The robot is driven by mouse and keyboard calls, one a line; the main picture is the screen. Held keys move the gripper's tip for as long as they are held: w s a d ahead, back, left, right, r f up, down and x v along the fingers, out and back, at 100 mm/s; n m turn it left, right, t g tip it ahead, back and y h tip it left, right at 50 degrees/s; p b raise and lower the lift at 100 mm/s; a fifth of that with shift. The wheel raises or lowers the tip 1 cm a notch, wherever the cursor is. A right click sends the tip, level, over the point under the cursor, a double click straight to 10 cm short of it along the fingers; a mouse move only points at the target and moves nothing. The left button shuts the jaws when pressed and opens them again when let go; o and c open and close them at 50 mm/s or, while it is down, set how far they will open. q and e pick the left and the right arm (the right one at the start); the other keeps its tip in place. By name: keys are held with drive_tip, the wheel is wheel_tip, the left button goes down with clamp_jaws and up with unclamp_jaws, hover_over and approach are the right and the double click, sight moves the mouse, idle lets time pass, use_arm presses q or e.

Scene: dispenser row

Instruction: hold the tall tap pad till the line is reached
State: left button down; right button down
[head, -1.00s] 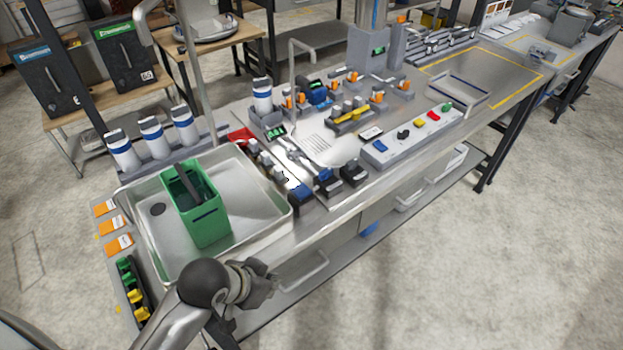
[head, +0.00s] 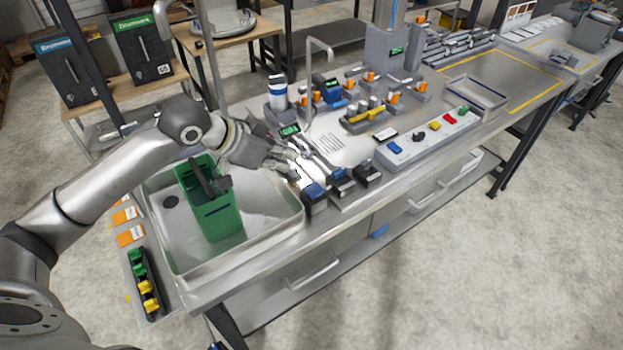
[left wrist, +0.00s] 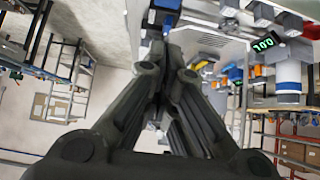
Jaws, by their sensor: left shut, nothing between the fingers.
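A green container (head: 210,222) with a dark slot in its front stands upright in the sink tray (head: 270,228); its fill level does not show. A tall grey pipe (head: 207,60) rises behind the sink, partly hidden by my arm. Small pads line the counter's front edge: a blue-topped one (head: 314,192) and darker ones (head: 342,180) to its right. I cannot tell which is the tall tap pad. My left gripper (head: 298,163) is shut and empty, low over the counter just behind the blue-topped pad; contact cannot be told. Its closed fingers show in the left wrist view (left wrist: 157,52). My right gripper is not in view.
A shorter bent tap (head: 320,50), a small green display (head: 290,130) and a blue-banded white canister (head: 278,92) stand behind the gripper. A panel with coloured buttons (head: 425,137) is to the right. Orange-white cards (head: 128,215) lie left of the sink.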

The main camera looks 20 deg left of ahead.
use_arm(q)
drive_tip(key=shift+w, duration=0.1)
idle(0.3)
drive_tip(key=p, duration=0.3)
hover_over(312, 191)
drive_tip(key=f, duration=0.6)
drive_tip(key=shift+s+a, duration=0.25)
drive_tip(key=f, duration=0.3)
drive_tip(key=shift+w+d+f+p, duration=0.2)
drive_tip(key=shift+w+f+p, duration=0.1)
drive_tip(key=shift+p, duration=0.1)
drive_tip(key=shift+f, duration=0.65)
